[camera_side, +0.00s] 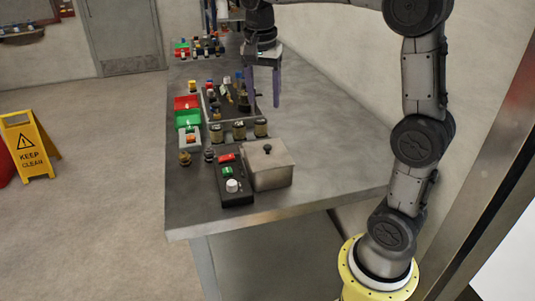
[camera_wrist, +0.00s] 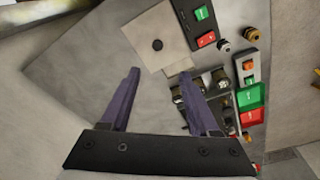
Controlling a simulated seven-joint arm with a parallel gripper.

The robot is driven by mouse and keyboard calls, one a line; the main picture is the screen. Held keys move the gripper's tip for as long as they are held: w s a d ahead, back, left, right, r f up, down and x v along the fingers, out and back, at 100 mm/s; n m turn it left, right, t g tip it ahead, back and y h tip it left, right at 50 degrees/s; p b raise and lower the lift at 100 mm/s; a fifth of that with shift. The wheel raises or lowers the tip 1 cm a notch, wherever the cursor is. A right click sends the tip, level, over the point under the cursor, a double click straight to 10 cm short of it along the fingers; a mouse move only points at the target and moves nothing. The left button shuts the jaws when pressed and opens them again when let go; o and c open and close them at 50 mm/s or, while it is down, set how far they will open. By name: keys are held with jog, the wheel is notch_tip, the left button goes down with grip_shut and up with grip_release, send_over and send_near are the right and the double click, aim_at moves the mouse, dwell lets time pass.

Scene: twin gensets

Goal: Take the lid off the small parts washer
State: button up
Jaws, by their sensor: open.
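The small parts washer (camera_side: 268,172) is a light grey box at the near end of the bench. Its flat lid (camera_side: 258,153) is on it, with a dark round knob (camera_side: 267,148) in the middle. In the wrist view the lid (camera_wrist: 170,35) and its knob (camera_wrist: 157,45) show at the top, beyond my fingertips. My gripper (camera_side: 265,100) points down above the bench, farther back than the washer and apart from it. In the wrist view my gripper (camera_wrist: 160,75) has its two purple fingers spread, with nothing held between them.
A dark control box (camera_side: 234,186) with red and green buttons and a white knob stands beside the washer. The bench (camera_side: 325,150) is clear right of the washer.

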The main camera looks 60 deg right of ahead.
send_over(267, 146)
notch_tip(267, 146, down, 8)
jog(key=shift+w+a+f, duration=0.1)
jog(key=shift+f, duration=2.8)
grip_shut()
